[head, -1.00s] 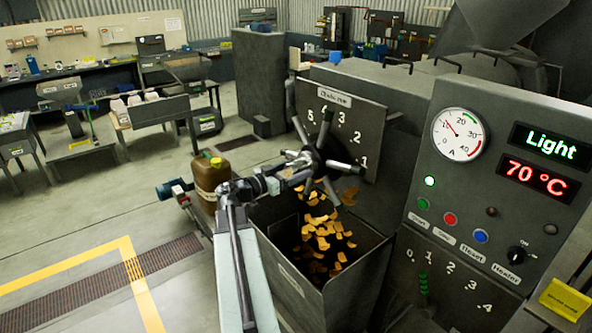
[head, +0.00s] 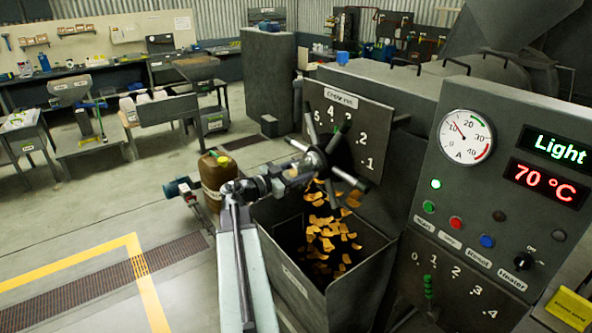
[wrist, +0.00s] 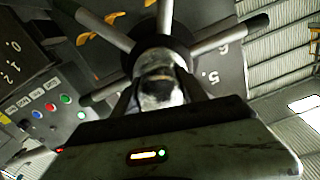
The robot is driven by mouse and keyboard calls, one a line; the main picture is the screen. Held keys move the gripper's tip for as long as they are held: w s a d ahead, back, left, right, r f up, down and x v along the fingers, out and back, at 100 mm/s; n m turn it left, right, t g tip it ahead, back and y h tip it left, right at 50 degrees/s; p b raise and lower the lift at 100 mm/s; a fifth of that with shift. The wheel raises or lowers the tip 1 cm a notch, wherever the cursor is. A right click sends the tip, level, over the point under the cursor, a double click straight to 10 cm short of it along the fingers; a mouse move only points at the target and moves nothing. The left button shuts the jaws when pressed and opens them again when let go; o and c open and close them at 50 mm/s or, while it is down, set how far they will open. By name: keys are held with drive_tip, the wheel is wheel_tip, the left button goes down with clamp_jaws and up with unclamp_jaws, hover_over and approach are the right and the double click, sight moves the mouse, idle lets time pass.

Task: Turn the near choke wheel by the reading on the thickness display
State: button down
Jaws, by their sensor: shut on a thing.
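My gripper (head: 285,180) is at the wheel's left side, shut on one spoke. In the wrist view, my gripper (wrist: 160,100) holds the worn spoke end (wrist: 158,85) pointing at the camera, with the hub (wrist: 160,50) behind. The fingertips are partly hidden. The thickness display (head: 559,147) reads "Light" in green.
A red display (head: 543,183) reads 70 °C, below the thickness display. A round gauge (head: 465,137) and several buttons are on the panel. An open bin (head: 350,285) with orange flakes (head: 328,235) is below the wheel. A brown jug (head: 214,180) stands left.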

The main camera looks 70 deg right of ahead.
drive_tip(key=m, duration=0.3)
drive_tip(key=shift+a+f+m, duration=0.1)
drive_tip(key=shift+f+m, duration=0.05)
drive_tip(key=shift+m, duration=0.25)
drive_tip(key=m, duration=0.4)
drive_tip(key=shift+m, duration=0.4)
drive_tip(key=c, duration=0.7)
unclamp_jaws()
drive_tip(key=shift+o, duration=0.4)
drive_tip(key=shift+a, duration=0.15)
drive_tip(key=shift+w, duration=0.1)
